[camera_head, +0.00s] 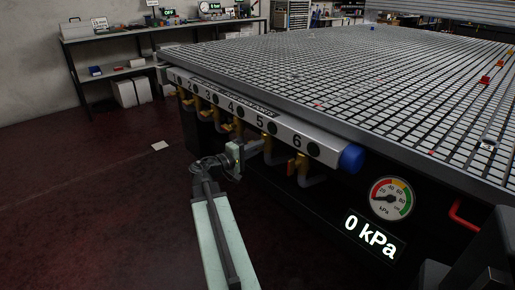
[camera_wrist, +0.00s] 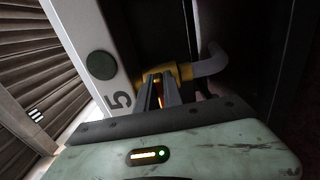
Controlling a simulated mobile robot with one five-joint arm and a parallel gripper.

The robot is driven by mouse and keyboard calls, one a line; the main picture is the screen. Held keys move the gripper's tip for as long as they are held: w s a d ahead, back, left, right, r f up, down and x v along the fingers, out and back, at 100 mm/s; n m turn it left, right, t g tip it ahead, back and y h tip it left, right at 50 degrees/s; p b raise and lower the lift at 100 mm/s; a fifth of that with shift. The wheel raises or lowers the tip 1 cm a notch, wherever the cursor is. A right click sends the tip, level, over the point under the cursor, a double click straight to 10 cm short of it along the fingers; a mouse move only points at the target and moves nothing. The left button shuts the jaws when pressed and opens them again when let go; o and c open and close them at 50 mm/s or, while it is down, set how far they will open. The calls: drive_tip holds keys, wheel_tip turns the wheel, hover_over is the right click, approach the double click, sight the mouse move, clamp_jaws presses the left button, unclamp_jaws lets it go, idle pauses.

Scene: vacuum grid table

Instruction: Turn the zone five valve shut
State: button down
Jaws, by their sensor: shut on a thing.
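The zone five valve is a yellow brass body (camera_wrist: 184,72) on a grey pipe below the manifold rail, beside the printed 5 in the wrist view. In the head view the 5 label (camera_head: 260,121) sits on the rail, with the valve mostly hidden behind my gripper. My gripper (camera_head: 240,150) is at this valve. In the wrist view its two fingers (camera_wrist: 161,92) are closed around the orange handle, of which only a sliver shows between them. The handle's exact angle cannot be told.
A blue end cap (camera_head: 351,158) closes the rail. A gauge (camera_head: 391,198) and a 0 kPa display (camera_head: 371,235) are at right. Open floor lies left.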

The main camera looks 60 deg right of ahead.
drive_tip(key=c, duration=1.5)
unclamp_jaws()
drive_tip(key=shift+a, duration=0.1)
drive_tip(key=v, duration=0.7)
drive_tip(key=shift+w+a, duration=0.2)
drive_tip(key=shift+a, duration=0.15)
